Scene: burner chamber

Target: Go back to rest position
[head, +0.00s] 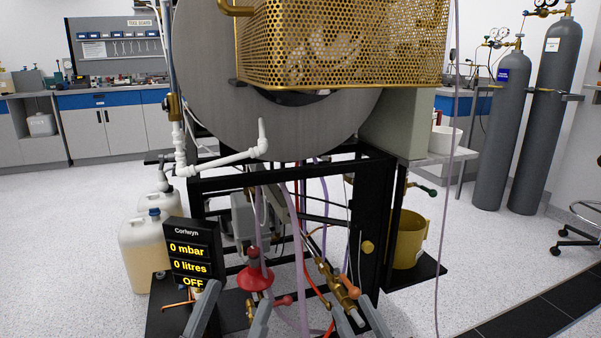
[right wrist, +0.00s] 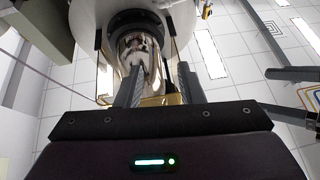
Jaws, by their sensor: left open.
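Beyond the fingers in that view is a shiny metal cylinder (right wrist: 138,52) with a dark ring. In the head view, the grippers appear in front of the rig's black frame (head: 290,175).
A large grey drum (head: 215,95) and a brass perforated cage (head: 340,50) stand above the frame. A red valve (head: 255,278), brass fittings (head: 333,284) and hoses fill its lower part. A black display (head: 189,255) is at left. Pale floor (head: 75,240) is clear further left.

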